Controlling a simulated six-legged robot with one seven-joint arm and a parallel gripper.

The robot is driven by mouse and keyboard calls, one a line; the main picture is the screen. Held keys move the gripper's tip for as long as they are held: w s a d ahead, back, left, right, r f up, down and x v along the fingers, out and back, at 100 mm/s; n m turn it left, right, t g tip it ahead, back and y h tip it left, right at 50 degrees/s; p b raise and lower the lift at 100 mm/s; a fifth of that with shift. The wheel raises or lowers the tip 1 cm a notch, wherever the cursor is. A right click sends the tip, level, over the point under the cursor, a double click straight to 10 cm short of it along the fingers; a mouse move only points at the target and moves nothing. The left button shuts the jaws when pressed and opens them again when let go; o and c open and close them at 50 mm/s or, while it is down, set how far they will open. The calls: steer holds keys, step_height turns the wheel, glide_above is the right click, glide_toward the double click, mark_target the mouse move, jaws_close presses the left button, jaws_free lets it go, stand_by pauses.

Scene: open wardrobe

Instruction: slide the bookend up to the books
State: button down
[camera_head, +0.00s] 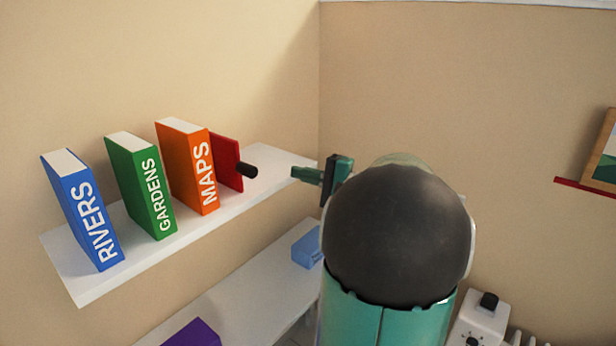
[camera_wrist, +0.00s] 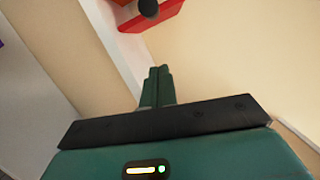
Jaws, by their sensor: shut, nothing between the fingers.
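The red bookend (camera_head: 227,163) with a black knob (camera_head: 247,170) stands on the white shelf (camera_head: 88,287), close beside the orange MAPS book (camera_head: 188,167). Left of it lean the green GARDENS book (camera_head: 142,185) and the blue RIVERS book (camera_head: 83,210), with gaps between the books. My gripper (camera_head: 298,173) is shut and empty, to the right of the bookend and apart from it, near the shelf's right end. In the wrist view, my gripper's fingers (camera_wrist: 158,72) are together, and the red bookend (camera_wrist: 130,22) with its knob (camera_wrist: 149,8) shows beyond them at the top.
A lower white shelf (camera_head: 245,290) holds a blue box (camera_head: 307,250) and a purple thing (camera_head: 195,334). A red ledge (camera_head: 585,187) with a picture (camera_head: 604,155) is on the right wall. A white appliance (camera_head: 478,322) stands at lower right.

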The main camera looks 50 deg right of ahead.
steer(key=w+a, duration=0.5)
steer(key=shift+a+r, duration=0.15)
steer(key=shift+r, duration=0.3)
steer(key=shift+w, duration=0.1)
steer(key=shift+a, duration=2.5)
